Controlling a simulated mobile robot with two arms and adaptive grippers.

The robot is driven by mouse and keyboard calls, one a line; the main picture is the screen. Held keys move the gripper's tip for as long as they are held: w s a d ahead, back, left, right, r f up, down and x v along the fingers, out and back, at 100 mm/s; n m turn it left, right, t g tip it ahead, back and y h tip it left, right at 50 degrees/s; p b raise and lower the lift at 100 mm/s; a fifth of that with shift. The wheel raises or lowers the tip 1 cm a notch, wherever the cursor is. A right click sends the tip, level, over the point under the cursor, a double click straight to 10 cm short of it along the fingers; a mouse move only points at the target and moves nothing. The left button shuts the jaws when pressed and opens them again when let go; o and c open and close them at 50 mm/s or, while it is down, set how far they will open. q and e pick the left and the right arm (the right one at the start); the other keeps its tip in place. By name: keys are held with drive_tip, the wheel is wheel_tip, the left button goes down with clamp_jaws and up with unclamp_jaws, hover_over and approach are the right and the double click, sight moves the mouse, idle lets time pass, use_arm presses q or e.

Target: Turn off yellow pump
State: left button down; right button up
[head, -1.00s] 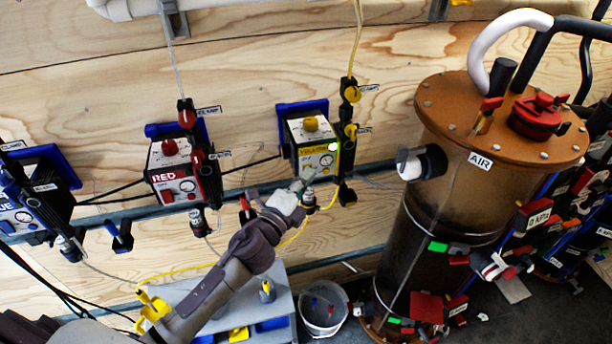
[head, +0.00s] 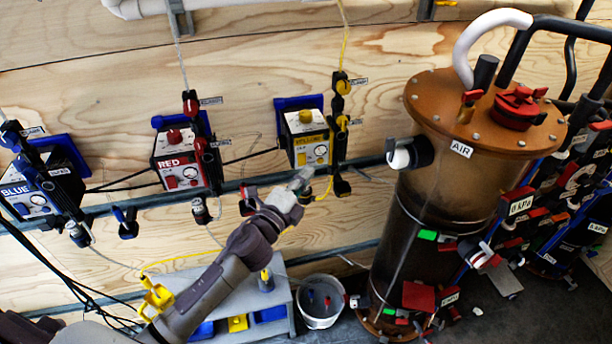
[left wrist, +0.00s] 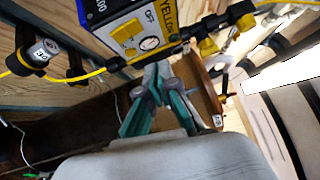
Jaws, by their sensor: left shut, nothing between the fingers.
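The yellow pump (head: 311,151) is a box with a yellow-labelled front, a gauge and a yellow knob on top, mounted on the wooden wall. No green light shows on it. In the left wrist view the pump (left wrist: 113,47) is tilted at the top, with a yellow switch (left wrist: 126,32) beside the gauge. My left gripper (head: 305,174) is shut and empty, just below the pump's front and seemingly apart from it. In the left wrist view its fingertips (left wrist: 157,68) meet below the gauge. My right gripper is not in view.
The red pump (head: 178,176) and blue pump (head: 28,200) hang to the left. A large brown cylinder (head: 440,215) labelled AIR stands to the right. A grey bench (head: 278,295) and white bucket (head: 321,300) are below. Yellow tubing and black cables run along the wall.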

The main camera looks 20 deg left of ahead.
use_arm(q)
drive_tip(key=b+v, duration=0.2)
drive_tip(key=v, duration=0.6)
drive_tip(key=shift+s+a+r, duration=0.35)
drive_tip(key=shift+a+r, duration=0.1)
drive_tip(key=shift+r, duration=0.1)
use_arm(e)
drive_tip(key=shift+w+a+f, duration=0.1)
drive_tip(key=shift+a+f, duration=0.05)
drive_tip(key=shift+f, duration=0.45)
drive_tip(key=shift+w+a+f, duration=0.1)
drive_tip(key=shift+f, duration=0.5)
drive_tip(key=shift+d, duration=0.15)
use_arm(q)
drive_tip(key=shift+f, duration=0.1)
